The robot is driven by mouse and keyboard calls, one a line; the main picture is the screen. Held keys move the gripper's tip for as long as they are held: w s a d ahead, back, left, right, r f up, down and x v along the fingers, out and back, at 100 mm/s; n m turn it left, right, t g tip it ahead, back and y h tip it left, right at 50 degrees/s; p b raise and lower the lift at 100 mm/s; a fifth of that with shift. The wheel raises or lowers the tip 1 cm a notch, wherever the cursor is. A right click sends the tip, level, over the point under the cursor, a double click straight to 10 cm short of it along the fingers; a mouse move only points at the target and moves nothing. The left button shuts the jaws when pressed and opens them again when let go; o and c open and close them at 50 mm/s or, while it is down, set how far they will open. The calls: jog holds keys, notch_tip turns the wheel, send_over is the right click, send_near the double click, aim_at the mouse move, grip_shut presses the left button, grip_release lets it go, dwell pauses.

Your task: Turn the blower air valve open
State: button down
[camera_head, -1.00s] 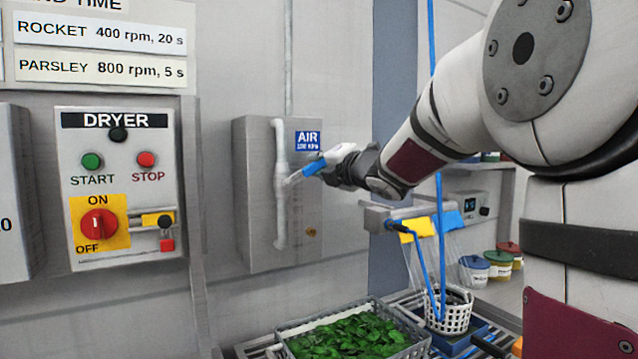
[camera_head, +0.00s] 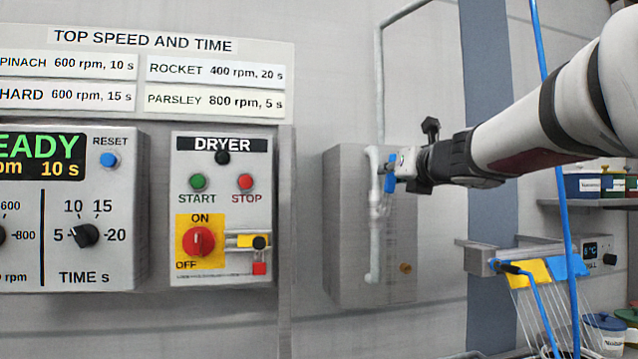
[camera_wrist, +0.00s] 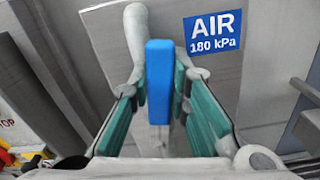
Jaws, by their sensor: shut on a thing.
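The blower air valve has a blue lever handle (camera_head: 390,178) on a pale vertical pipe (camera_head: 374,250), in front of a grey panel (camera_head: 345,270). In the head view the handle stands roughly upright, alongside the pipe. My gripper (camera_head: 404,167) reaches it from the right. In the wrist view the blue handle (camera_wrist: 160,82) lies between the teal finger pads of my gripper, which is shut on it. The blue AIR 180 kPa label (camera_wrist: 213,32) is beside the pipe; my gripper hides it in the head view. The valve body is partly hidden.
Left of the valve is the dryer box (camera_head: 221,210) with start and stop buttons and a red switch (camera_head: 198,242). A wall-mounted holder with yellow and blue tabs (camera_head: 530,272) is at lower right. A blue hose (camera_head: 560,150) hangs in front of my arm.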

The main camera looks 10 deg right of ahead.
jog(key=shift+a+n+b, duration=0.3)
jog(key=shift+a+n, duration=0.15)
jog(key=shift+n, duration=0.25)
jog(key=shift+a, duration=0.1)
jog(key=shift+f, duration=0.1)
jog(key=c, duration=1.5)
grip_release()
jog(key=s, duration=1.2)
